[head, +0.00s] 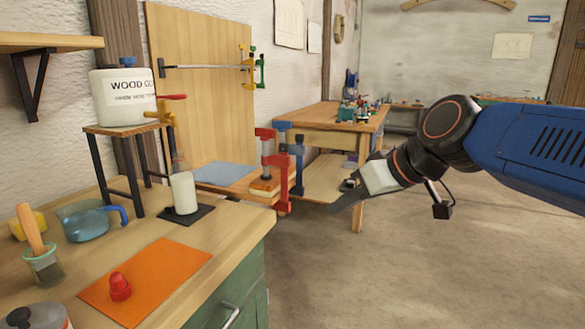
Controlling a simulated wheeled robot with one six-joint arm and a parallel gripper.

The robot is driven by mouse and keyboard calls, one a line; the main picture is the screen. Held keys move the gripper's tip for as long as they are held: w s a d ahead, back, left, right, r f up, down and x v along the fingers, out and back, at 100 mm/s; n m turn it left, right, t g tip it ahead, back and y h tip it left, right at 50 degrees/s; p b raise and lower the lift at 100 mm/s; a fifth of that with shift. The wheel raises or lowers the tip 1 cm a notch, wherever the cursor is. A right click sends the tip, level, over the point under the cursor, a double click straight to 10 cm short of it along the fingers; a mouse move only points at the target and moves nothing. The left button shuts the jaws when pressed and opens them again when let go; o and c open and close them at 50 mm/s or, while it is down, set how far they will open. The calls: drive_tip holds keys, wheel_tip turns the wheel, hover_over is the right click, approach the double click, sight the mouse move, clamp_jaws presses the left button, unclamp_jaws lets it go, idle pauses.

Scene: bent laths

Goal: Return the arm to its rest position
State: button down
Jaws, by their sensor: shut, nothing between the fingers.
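My blue and black arm reaches in from the right edge of the head view. My gripper (346,197) is at its left end, pointing down and left. Its dark fingers are shut with nothing between them. It hangs in the air over the floor, to the right of the near bench (235,225) and apart from it. In the picture it overlaps the lower part of the far wooden table (312,137). The exact distance between them cannot be told.
An orange mat (160,275) with a red cap (120,287), a blue jug (88,221), a white bottle (184,193) and a stand with a glue container (122,97) occupy the near bench. Red and blue clamps (283,165) stick up beyond its edge. Open floor (450,270) lies below my arm.

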drive_tip(key=s+d+f+m+h, duration=0.3)
drive_tip(key=s+d+f, duration=0.5)
drive_tip(key=d+f, duration=0.1)
drive_tip(key=s+d+f+m+g+h, duration=0.1)
drive_tip(key=s+d+f+m+h, duration=0.2)
drive_tip(key=s+d+f, duration=0.4)
drive_tip(key=d+f, duration=0.3)
drive_tip(key=f, duration=0.2)
drive_tip(key=shift+s+d+m+g+h, duration=0.15)
drive_tip(key=shift+s+m+g+h, duration=0.15)
drive_tip(key=shift+s+m+h, duration=0.1)
drive_tip(key=shift+r, duration=0.1)
